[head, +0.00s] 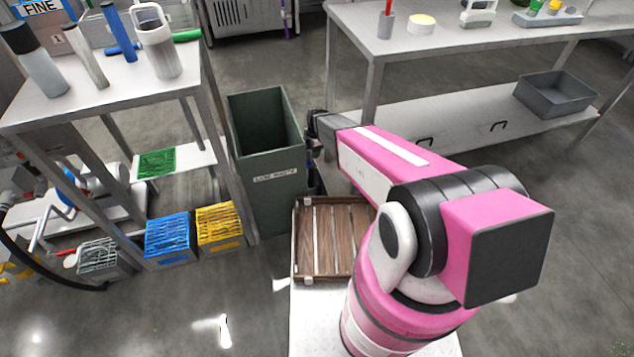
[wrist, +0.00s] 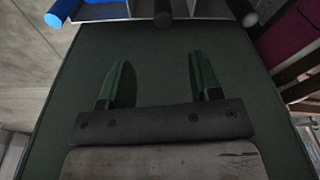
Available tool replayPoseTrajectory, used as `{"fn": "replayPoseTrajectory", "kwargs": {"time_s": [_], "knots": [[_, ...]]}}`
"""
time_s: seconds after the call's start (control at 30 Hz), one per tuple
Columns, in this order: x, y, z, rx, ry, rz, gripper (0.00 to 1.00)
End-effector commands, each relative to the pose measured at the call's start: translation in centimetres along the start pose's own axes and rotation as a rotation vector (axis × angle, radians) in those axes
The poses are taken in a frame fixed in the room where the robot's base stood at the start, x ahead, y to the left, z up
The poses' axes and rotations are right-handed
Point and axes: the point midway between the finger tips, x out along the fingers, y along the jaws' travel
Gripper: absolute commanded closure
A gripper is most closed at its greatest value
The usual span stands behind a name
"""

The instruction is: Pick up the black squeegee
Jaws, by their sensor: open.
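My gripper (head: 316,122) is beside the right rim of the dark green bin (head: 264,180), at the end of my pink arm. In the wrist view my gripper (wrist: 161,78) has its two fingers wide apart with nothing between them. Beyond the fingertips, at the top edge, is a black rounded end (wrist: 163,14), cut off by the frame. I cannot tell whether it belongs to the black squeegee. A blue rounded end (wrist: 60,11) lies to its left and another dark one (wrist: 244,12) to its right. No whole black squeegee can be made out in either view.
A wooden crate (head: 323,278) stands just in front of the bin. The left table (head: 130,92) holds bottles and a jug. Blue (head: 170,238) and yellow (head: 219,226) baskets sit below it. The right bench (head: 450,35) has a grey tub (head: 556,97) on its shelf.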

Motion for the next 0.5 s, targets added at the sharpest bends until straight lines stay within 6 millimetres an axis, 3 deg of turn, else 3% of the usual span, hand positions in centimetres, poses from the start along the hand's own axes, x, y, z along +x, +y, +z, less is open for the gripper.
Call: {"fn": "replayPoseTrajectory", "kwargs": {"time_s": [0.5], "knots": [[5.7,0.2,-0.1,-0.029,0.002,-0.002,0.42]]}}
